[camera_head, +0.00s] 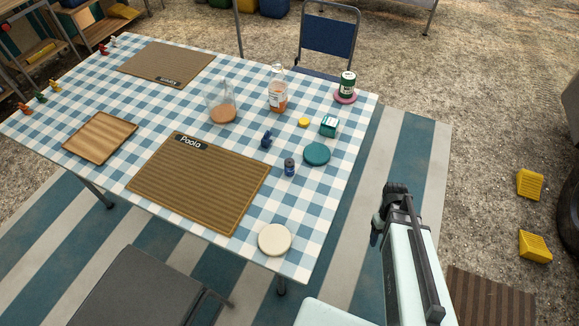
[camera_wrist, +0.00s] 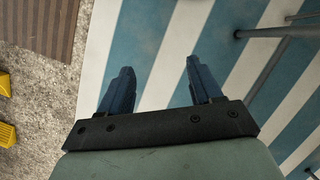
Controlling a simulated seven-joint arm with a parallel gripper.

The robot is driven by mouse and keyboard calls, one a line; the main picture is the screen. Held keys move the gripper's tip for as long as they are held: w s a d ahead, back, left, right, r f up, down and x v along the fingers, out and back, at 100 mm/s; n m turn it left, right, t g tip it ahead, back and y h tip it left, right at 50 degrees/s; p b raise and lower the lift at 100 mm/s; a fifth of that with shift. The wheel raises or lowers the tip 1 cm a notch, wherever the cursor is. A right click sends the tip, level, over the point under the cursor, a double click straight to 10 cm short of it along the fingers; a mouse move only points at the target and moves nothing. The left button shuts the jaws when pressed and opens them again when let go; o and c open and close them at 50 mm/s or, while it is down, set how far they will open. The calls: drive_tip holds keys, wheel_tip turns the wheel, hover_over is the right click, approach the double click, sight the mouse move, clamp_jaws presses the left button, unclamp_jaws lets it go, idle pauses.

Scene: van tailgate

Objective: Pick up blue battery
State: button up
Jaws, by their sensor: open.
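A small upright cylinder, dark blue with a paler band, looks like the blue battery (camera_head: 290,167). It stands on the checked table (camera_head: 316,211) near its right side, between a teal disc (camera_head: 317,153) and the woven mat labelled Paola (camera_head: 200,185). A dark blue small object (camera_head: 266,139) of unclear shape is just behind and left of it. My gripper (camera_head: 376,232) is off the table's right edge, apart from the battery. In the wrist view my gripper (camera_wrist: 158,68) is open and empty, over the striped rug (camera_wrist: 150,30); the battery is not in that view.
A teal box (camera_head: 328,127), yellow disc (camera_head: 303,123), bottle (camera_head: 277,97), clear jug (camera_head: 222,108) and green-labelled jar (camera_head: 347,86) stand behind the battery. A cream disc (camera_head: 274,240) lies at the front corner. A blue chair (camera_head: 328,40) stands behind the table.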

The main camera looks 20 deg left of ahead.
drive_tip(key=w+a+r+n+t, duration=0.25)
drive_tip(key=w+a+r, duration=0.45)
drive_tip(key=r, duration=0.4)
drive_tip(key=w+a+r+n+t, duration=0.1)
drive_tip(key=w+a+r+n, duration=0.2)
drive_tip(key=w+a+r, duration=0.6)
wheel_tip(320, 180, up, 14)
drive_tip(key=n+y, duration=0.2)
drive_tip(key=n, duration=0.1)
hover_over(290, 161)
drive_tip(key=f, duration=0.7)
drive_tip(key=shift+w+a+f, duration=0.2)
drive_tip(key=shift+a+f, duration=0.05)
drive_tip(key=shift+f, duration=0.05)
drive_tip(key=shift+s+d+f, duration=0.15)
drive_tip(key=shift+f, duration=0.6)
drive_tip(key=shift+s+d+f, duration=0.1)
drive_tip(key=shift+f, duration=1.8)
drive_tip(key=shift+c, duration=0.5)
